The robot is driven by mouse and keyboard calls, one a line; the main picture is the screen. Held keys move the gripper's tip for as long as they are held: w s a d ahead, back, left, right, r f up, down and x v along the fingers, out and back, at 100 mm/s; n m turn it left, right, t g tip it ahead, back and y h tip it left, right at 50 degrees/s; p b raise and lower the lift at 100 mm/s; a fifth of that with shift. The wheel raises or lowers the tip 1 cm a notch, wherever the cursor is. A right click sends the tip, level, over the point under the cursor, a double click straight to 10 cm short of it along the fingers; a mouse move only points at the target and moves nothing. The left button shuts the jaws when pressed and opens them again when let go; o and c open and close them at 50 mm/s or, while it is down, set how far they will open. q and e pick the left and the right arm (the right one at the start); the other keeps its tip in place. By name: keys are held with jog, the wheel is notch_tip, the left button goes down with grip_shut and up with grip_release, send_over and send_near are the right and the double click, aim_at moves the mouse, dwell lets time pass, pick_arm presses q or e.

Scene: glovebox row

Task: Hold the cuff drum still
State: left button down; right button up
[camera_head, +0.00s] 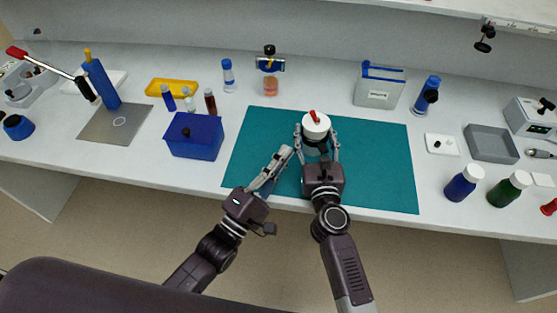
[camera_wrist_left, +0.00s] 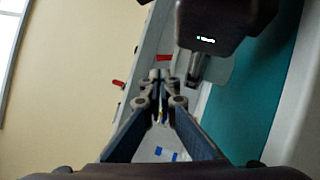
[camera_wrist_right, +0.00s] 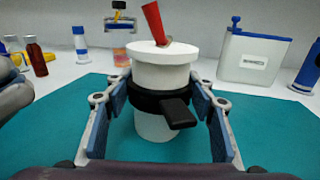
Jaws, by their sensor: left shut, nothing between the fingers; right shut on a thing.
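The cuff drum (camera_head: 316,126) is a white upright cylinder with a wider white lid, a red lever on top and a black band around its middle. It stands on the teal mat (camera_head: 380,160). My right gripper (camera_head: 318,148) is shut on the drum, one finger on each side at the black band; the right wrist view shows the drum (camera_wrist_right: 165,75) between the fingers, with a black tab (camera_wrist_right: 178,112) facing me. My left gripper (camera_head: 284,154) is shut and empty, left of the drum and apart from it, above the mat; its closed fingers (camera_wrist_left: 160,80) show in the left wrist view.
A blue box (camera_head: 195,137) stands left of the mat. Small bottles and a yellow tray (camera_head: 171,88) are behind it. A white container with a blue lid (camera_head: 380,86) is behind the mat. A grey tray (camera_head: 491,144) and bottles (camera_head: 463,184) are at right. The mat's right part is clear.

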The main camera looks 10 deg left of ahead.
aim_at(312, 116)
pick_arm(q)
jog(key=x, duration=0.9)
jog(key=shift+w+d+r, duration=0.1)
jog(key=shift+w, duration=0.1)
jog(key=shift+w+r+m+g, duration=0.1)
jog(key=shift+r+m+g, duration=0.25)
jog(key=shift+m+g, duration=0.25)
jog(key=shift+w+d+r+m+g+y, duration=0.1)
jog(key=shift+d+r+m+g+y, duration=0.15)
jog(key=shift+m+g, duration=0.25)
jog(key=shift+w+d+r+m+g+y, duration=0.1)
jog(key=shift+d+r+m+g+y, duration=0.15)
jog(key=shift+m+g, duration=0.25)
jog(key=shift+w+d+r, duration=0.15)
jog(key=shift+d+r, duration=0.05)
jog(key=shift+d, duration=0.25)
jog(key=shift+a, duration=0.1)
jog(key=s+a+r, duration=0.2)
jog(key=s+a, duration=0.1)
jog(key=s, duration=0.3)
jog(key=s+a+r, duration=0.2)
jog(key=s+a, duration=0.1)
jog(key=s, duration=0.3)
jog(key=shift+r, duration=0.15)
pick_arm(e)
jog(key=o, duration=1.3)
pick_arm(q)
jog(key=shift+w, duration=0.1)
